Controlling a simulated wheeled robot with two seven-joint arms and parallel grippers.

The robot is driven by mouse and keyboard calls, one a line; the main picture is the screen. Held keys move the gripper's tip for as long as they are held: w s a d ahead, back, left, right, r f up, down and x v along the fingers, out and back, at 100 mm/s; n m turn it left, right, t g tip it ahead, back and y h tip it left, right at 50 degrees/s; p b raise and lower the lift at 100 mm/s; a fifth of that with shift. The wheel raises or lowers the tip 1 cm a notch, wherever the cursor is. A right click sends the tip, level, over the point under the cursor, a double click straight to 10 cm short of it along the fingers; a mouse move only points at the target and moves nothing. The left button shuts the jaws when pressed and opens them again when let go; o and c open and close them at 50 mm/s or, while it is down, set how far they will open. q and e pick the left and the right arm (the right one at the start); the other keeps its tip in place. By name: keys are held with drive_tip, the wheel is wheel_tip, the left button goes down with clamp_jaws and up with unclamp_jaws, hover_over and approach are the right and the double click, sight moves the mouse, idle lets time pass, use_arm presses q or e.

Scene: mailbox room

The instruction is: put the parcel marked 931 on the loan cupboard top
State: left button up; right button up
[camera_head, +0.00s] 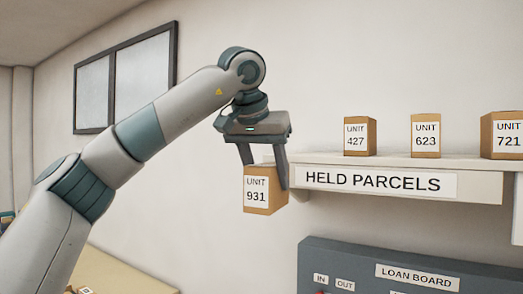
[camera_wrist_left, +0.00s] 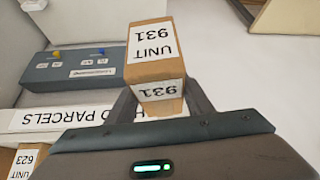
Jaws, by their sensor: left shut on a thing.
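The parcel marked 931 (camera_head: 258,193) is a small brown box with a white UNIT 931 label. My left gripper (camera_head: 264,178) is shut on it and holds it in the air, just left of the end of the held parcels shelf. In the left wrist view the parcel (camera_wrist_left: 150,55) sits between the fingers of the left gripper (camera_wrist_left: 160,103), its label upside down in the picture. I cannot make out the loan cupboard top for certain in either view. My right gripper is not in view.
The HELD PARCELS shelf (camera_head: 480,186) carries parcels marked 427 (camera_head: 358,137), 623 (camera_head: 425,136) and 721 (camera_head: 501,136). Below it is the grey loan board (camera_head: 340,257), also in the left wrist view (camera_wrist_left: 70,72). A pale surface (camera_head: 115,275) lies at lower left.

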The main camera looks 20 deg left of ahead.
use_arm(q)
drive_tip(key=s+d+f+b, duration=0.2)
drive_tip(key=d+f+b, duration=0.1)
drive_tip(key=f, duration=1.7)
drive_tip(key=s+d+f+b, duration=0.2)
drive_tip(key=d+f+b, duration=0.1)
drive_tip(key=f, duration=1.6)
drive_tip(key=shift+f, duration=0.4)
drive_tip(key=shift+d, duration=0.15)
